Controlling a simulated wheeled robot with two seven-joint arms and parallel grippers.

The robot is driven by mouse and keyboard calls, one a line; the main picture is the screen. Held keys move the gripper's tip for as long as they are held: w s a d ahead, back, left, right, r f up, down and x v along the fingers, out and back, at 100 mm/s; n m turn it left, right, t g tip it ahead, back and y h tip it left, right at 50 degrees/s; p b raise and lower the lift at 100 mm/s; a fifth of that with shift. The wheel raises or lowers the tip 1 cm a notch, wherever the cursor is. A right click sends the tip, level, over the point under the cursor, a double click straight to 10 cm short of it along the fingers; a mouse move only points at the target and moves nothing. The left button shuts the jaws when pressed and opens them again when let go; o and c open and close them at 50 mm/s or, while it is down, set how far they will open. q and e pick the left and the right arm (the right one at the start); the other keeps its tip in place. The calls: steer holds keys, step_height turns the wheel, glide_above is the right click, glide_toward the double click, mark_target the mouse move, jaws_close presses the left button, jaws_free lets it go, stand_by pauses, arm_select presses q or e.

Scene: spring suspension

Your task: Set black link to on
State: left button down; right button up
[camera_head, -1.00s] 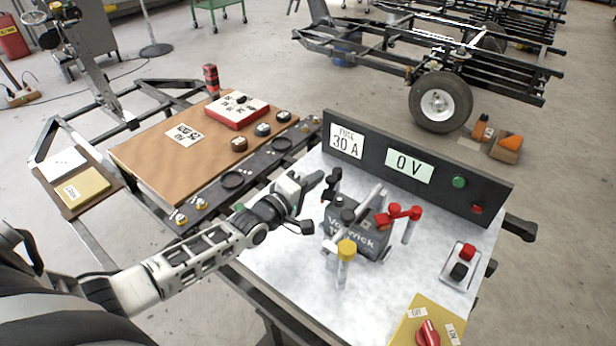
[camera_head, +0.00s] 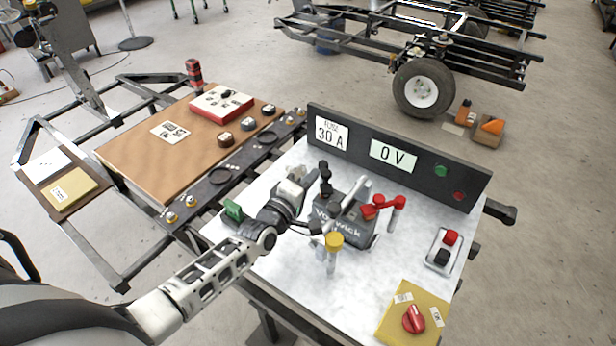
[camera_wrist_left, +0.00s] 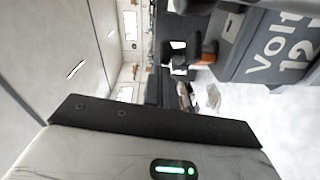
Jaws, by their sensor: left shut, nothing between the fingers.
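The black link (camera_head: 326,180) stands at the back left of the grey battery (camera_head: 342,214), which is marked 12 volts. My left gripper (camera_head: 304,186) is shut and empty just left of the link. I cannot tell whether they touch. In the left wrist view, the battery (camera_wrist_left: 262,45) is at the right edge, with a dark part and a copper-coloured piece beside it. A red link (camera_head: 388,202) is at the battery's right side. The panel display (camera_head: 394,154) reads 0 V. My right gripper is not in view.
A red rotary switch (camera_head: 413,319) sits on a yellow plate at the front right. A red and black terminal block (camera_head: 443,250) is at the right.

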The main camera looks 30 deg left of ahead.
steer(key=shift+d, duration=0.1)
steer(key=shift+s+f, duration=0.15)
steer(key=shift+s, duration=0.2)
arm_select(q)
steer(key=s+a+r, duration=0.1)
steer(key=s+a, duration=0.1)
steer(key=s, duration=0.9)
steer(key=shift+s+a, duration=0.2)
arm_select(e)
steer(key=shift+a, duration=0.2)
